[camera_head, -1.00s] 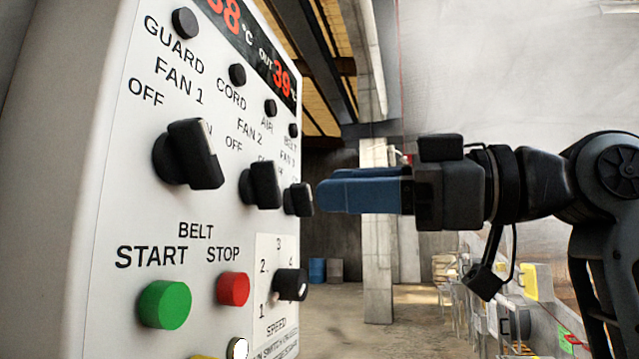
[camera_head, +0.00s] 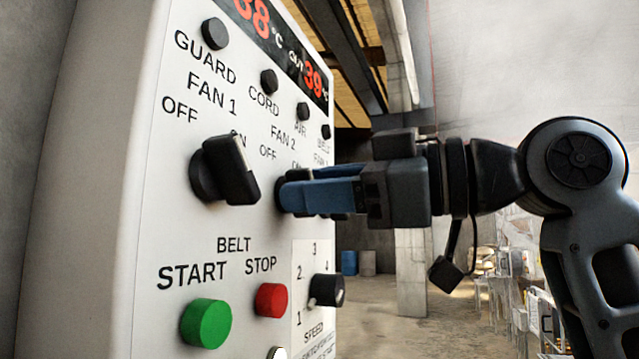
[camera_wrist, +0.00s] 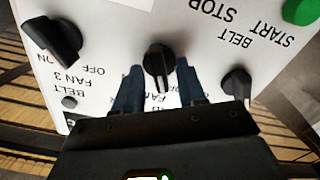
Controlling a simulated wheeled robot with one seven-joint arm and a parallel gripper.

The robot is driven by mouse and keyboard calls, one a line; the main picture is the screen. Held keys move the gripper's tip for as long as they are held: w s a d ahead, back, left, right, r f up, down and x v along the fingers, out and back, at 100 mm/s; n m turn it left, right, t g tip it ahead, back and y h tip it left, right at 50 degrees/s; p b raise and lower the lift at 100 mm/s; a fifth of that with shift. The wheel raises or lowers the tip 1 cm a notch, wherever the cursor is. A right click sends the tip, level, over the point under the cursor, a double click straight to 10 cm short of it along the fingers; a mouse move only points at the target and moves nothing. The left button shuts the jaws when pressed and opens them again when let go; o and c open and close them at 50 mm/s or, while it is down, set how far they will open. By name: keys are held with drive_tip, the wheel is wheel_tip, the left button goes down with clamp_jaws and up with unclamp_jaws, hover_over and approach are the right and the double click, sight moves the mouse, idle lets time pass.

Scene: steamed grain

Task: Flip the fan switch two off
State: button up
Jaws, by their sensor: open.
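The fan 2 knob (camera_wrist: 158,63) is a black rotary switch on the white control panel, in the middle of the wrist view, which sees the panel upside down. My gripper (camera_wrist: 160,72) is open, with one blue finger on each side of this knob; I cannot tell whether they touch it. In the head view my gripper (camera_head: 300,194) reaches the panel from the right, below the FAN 2 label. There the fingers hide most of the fan 2 knob (camera_head: 282,194), and only its dark left edge shows.
The fan 1 knob (camera_head: 224,168) sits to the left of my fingers in the head view. The fan 3 knob (camera_wrist: 52,38) is on the other side. Below are the green start button (camera_head: 206,323), the red stop button (camera_head: 271,299) and the speed dial (camera_head: 326,290).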

clamp_jaws()
idle(0.3)
drive_tip(key=shift+n+b, duration=1.4)
unclamp_jaws()
